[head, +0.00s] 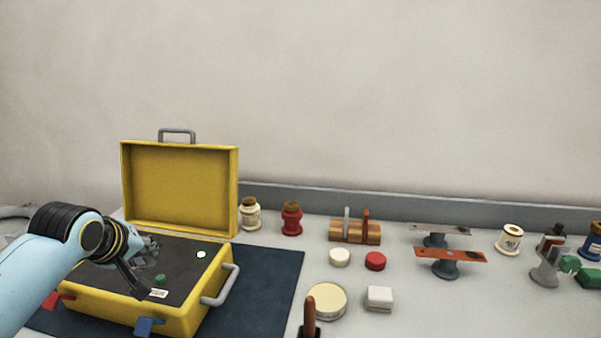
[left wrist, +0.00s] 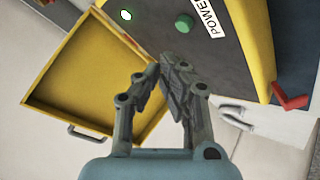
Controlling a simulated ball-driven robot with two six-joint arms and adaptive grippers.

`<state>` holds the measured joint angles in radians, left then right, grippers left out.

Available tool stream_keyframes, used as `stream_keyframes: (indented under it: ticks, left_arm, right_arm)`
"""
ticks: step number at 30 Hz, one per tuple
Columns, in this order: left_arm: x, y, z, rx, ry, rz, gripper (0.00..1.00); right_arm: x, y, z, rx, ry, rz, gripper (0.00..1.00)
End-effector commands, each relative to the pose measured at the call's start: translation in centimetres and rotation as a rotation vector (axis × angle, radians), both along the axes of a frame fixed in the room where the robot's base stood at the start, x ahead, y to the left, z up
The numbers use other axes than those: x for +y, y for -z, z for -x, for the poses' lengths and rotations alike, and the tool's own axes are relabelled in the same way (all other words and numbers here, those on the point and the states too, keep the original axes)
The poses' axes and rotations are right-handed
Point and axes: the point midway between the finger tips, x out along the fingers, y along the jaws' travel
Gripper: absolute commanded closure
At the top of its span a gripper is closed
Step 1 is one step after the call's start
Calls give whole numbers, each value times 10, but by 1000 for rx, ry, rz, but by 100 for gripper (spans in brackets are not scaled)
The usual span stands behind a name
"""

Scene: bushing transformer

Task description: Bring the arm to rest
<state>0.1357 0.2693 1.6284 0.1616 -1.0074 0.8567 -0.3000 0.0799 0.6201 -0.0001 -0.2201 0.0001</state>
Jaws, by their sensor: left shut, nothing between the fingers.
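My left arm comes in from the left in the head view. Its gripper (head: 149,266) is over the dark panel of an open yellow case (head: 190,316), near a green button (head: 160,279). In the left wrist view the gripper (left wrist: 172,70) has its fingertips together with nothing between them. The green button (left wrist: 183,23) shows beyond the fingertips, apart from them, next to a white label reading POWE (left wrist: 208,18). A small white-green light (left wrist: 126,15) shows on the panel too. My right gripper is not in view.
The case's raised lid (head: 180,188) stands behind the panel. A blue mat (head: 280,275) lies under the case. To the right are jars (head: 291,218), a wooden block (head: 355,232), pucks (head: 375,261), balance-like stands (head: 444,269), a round tin (head: 327,301) and spools (head: 510,239).

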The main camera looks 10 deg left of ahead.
Motion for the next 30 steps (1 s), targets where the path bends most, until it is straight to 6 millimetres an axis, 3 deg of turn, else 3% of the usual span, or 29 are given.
stream_keyframes:
  ticks: [3,6,9,15,24,30]
  left_arm:
    - [-28,19,67,108,153,-110,100]
    - [-47,23,127,198,298,-209,100]
    - [-59,21,174,267,409,-277,100]
    - [-73,9,245,366,575,-367,100]
    - [-84,-18,329,482,774,-451,100]
    - [-79,53,313,498,767,-440,100]
  right_arm:
    - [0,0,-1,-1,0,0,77]
    - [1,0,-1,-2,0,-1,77]
    - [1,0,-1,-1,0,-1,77]
    - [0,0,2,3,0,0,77]
    - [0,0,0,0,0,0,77]
    - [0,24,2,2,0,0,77]
